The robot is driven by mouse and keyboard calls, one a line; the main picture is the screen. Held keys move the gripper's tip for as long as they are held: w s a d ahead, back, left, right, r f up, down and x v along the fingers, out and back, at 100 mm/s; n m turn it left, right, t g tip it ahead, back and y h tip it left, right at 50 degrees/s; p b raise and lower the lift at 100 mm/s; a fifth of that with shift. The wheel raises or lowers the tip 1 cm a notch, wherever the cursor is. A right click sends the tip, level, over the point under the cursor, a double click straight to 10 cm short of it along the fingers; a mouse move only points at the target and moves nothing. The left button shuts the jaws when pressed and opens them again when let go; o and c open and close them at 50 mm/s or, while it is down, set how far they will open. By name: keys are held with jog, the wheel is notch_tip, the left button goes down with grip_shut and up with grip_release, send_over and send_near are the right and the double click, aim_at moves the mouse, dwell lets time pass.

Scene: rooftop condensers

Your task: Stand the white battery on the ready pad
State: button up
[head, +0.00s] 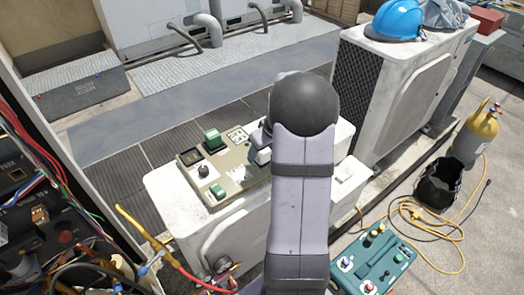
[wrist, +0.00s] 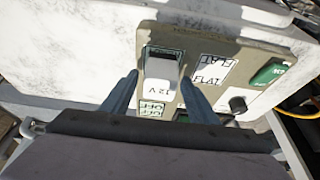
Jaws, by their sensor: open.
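The white battery (wrist: 160,72), marked 12 V, stands at one end of a tan panel (wrist: 190,42). In the head view it shows only as a small pale piece (head: 263,157) beside my arm. My gripper (wrist: 160,80) is open, with one blue-grey finger on each side of the battery; whether they touch it I cannot tell. One white pad reads FLAT (wrist: 212,73); another, partly hidden by a finger, appears to read OFF (wrist: 152,110). In the head view a dark square (head: 190,157) lies at the panel's far left end. I cannot make out a ready label.
The panel also carries a black knob (head: 203,170), a green block (head: 216,192) near its front edge and another green block (head: 212,140) behind. It lies on a white condenser unit (head: 185,215). Wires crowd the left; a teal box (head: 375,262) stands at lower right.

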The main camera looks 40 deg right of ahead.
jog(key=shift+s+r, duration=0.1)
jog(key=shift+r, duration=0.35)
jog(key=v, duration=1.1)
jog(key=shift+r+b, duration=0.2)
jog(key=shift+b, duration=0.2)
jog(key=shift+s, duration=0.1)
jog(key=s+a+f+g, duration=0.1)
jog(key=s+a+f, duration=0.15)
jog(key=a, duration=0.45)
jog(key=s+a+f+g, duration=0.1)
jog(key=a+f, duration=0.2)
jog(key=a, duration=0.5)
jog(key=s+a+f+g, duration=0.2)
jog(key=s+a+f, duration=0.3)
jog(key=s+a, duration=0.5)
jog(key=shift+s+a+f+g, duration=0.3)
jog(key=shift+s+f, duration=0.1)
jog(key=shift+s, duration=0.4)
